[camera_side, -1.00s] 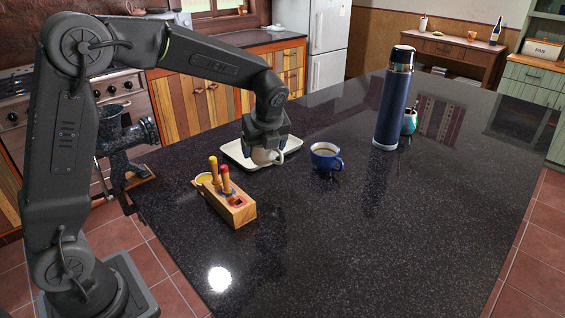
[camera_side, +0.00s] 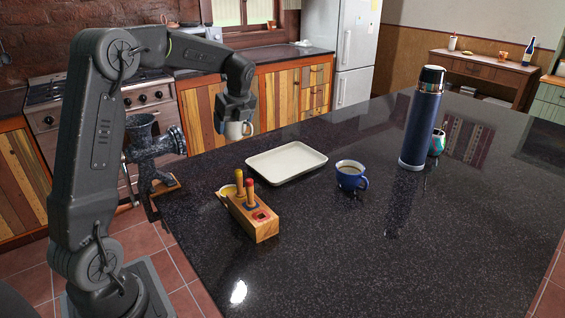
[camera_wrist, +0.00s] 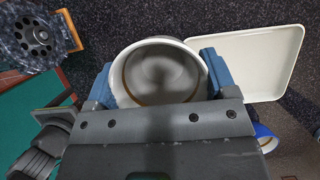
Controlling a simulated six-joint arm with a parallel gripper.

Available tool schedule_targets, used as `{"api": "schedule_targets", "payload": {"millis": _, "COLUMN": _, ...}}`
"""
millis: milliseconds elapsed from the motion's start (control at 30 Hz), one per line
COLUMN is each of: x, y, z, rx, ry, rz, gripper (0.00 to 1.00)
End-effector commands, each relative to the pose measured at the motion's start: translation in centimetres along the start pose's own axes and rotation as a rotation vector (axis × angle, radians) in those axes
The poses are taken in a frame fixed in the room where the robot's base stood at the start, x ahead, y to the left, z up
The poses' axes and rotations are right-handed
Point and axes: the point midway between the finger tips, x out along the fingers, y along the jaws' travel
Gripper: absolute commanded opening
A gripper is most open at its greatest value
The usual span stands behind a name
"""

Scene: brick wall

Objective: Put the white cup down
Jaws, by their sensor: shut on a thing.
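My gripper (camera_side: 236,128) is shut on the white cup (camera_side: 237,131) and holds it in the air, left of the tray and near the counter's far left edge. In the wrist view the cup (camera_wrist: 158,80) is between the two blue fingers; its inside looks empty with a brown ring. The white tray (camera_side: 287,162) lies empty on the dark counter, and it also shows in the wrist view (camera_wrist: 262,62) to the right of the cup.
A blue mug (camera_side: 350,178) with a drink stands right of the tray. A wooden block (camera_side: 257,222) with upright handles is in front. A metal grinder (camera_side: 150,150) is clamped at the left edge. A tall blue flask (camera_side: 420,125) and a teal cup (camera_side: 438,143) stand further right. The front counter is clear.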

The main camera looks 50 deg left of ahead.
Motion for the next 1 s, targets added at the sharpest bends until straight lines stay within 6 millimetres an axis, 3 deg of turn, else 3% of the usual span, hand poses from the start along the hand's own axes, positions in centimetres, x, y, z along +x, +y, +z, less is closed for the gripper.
{"api": "schedule_targets", "payload": {"millis": 500, "x": 3.1, "y": -7.7, "z": -8.3, "rx": 0.002, "ry": 0.000, "rz": 0.000, "gripper": 0.52}}
{"api": "schedule_targets", "payload": {"millis": 767, "x": 4.0, "y": -8.4, "z": -9.4, "rx": 0.000, "ry": 0.000, "rz": 0.002, "gripper": 0.52}}
{"api": "schedule_targets", "payload": {"millis": 1000, "x": 7.0, "y": -8.4, "z": -10.6, "rx": 0.000, "ry": 0.001, "rz": 0.001, "gripper": 0.52}}
